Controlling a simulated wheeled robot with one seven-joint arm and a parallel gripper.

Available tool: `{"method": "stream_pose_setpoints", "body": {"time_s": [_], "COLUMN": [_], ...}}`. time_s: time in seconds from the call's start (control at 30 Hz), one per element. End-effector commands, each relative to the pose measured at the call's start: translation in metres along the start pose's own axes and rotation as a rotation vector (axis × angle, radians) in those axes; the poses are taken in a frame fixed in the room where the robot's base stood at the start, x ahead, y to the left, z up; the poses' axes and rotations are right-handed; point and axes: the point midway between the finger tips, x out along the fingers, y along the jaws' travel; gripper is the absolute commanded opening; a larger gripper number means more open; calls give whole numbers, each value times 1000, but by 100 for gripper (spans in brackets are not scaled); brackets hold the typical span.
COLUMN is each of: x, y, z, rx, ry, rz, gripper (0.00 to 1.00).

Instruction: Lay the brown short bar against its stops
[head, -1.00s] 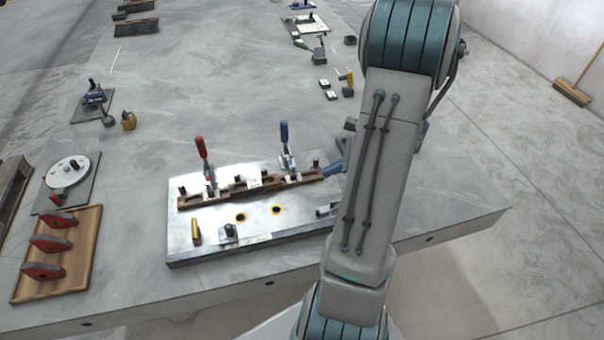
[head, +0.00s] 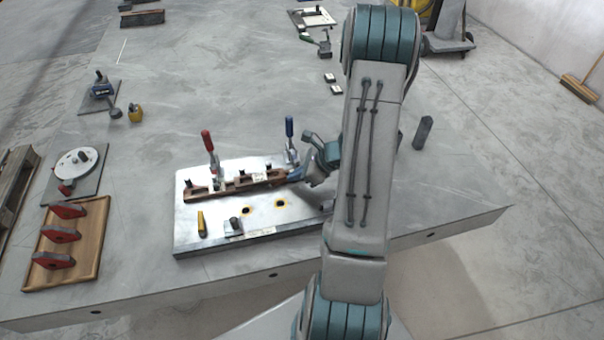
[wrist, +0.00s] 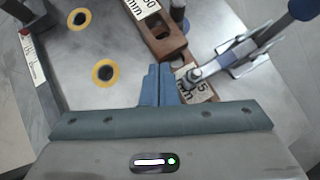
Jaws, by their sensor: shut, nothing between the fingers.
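Brown bar pieces (head: 232,187) lie in a line along the back of the metal fixture plate (head: 190,235). In the wrist view, one brown piece (wrist: 160,35) has a hole and a white label. A second labelled brown piece (wrist: 188,72) sits beside the fingers under the clamp arm. I cannot tell where the short bar starts or whether it touches its stops. My gripper (head: 294,175) is shut and empty at the right end of the brown line. Its blue fingertips (wrist: 160,72) are together, pointing down close beside the second piece; contact is unclear.
A red-handled clamp (head: 208,143) and a blue-handled clamp (head: 289,128) stand at the plate's back edge, handles upright. A yellow pin (head: 201,223) and small block (head: 235,224) are at the front. A wooden tray (head: 93,255) is left; a dark post (head: 422,132) stands right.

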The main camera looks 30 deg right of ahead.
Motion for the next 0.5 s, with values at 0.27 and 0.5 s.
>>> {"method": "stream_pose_setpoints", "body": {"time_s": [0.27, 0.5], "x": [1, 12], "y": [0, 0], "z": [0, 9], "rx": [-1, -1], "ry": [0, 0], "rz": [1, 2], "gripper": [0, 0]}}
